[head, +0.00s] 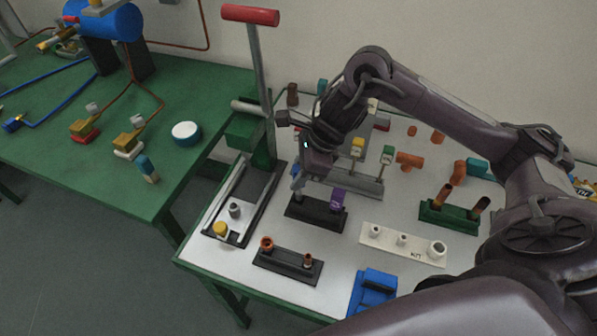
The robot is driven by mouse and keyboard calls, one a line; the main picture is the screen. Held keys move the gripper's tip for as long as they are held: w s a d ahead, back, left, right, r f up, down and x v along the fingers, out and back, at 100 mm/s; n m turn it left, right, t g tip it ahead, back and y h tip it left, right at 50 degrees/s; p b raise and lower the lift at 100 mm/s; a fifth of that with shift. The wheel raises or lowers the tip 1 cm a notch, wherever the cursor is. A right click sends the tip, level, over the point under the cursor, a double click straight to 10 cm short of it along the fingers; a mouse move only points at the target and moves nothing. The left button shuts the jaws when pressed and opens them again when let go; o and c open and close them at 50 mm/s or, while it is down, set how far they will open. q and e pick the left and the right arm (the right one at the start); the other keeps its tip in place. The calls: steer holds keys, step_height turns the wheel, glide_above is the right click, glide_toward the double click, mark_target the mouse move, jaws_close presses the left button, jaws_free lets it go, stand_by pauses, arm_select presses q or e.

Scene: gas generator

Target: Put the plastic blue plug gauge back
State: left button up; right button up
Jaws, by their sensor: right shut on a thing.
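My right gripper (299,178) reaches down from the right over the white table top and is shut on a small piece, likely the plug gauge. Only a little grey-blue of it shows below the fingers, and its shape and full colour cannot be told. The gripper is above the left end of a black holder (312,216). A purple block (337,199) stands at the right end of that holder. Whether the held piece touches the holder cannot be told. My left gripper is not in view.
A press with a red handle (250,15) stands left of the gripper. Another black holder (288,266), a white holder (402,244), a green holder (449,216) and a blue block (372,292) are nearby. A green table (185,95) is at left.

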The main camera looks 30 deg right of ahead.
steer(key=shift+f+b, duration=2)
steer(key=shift+f, duration=0.2)
steer(key=o, duration=0.9)
steer(key=p+v, duration=0.1)
steer(key=v, duration=0.7)
steer(key=shift+a+f, duration=0.15)
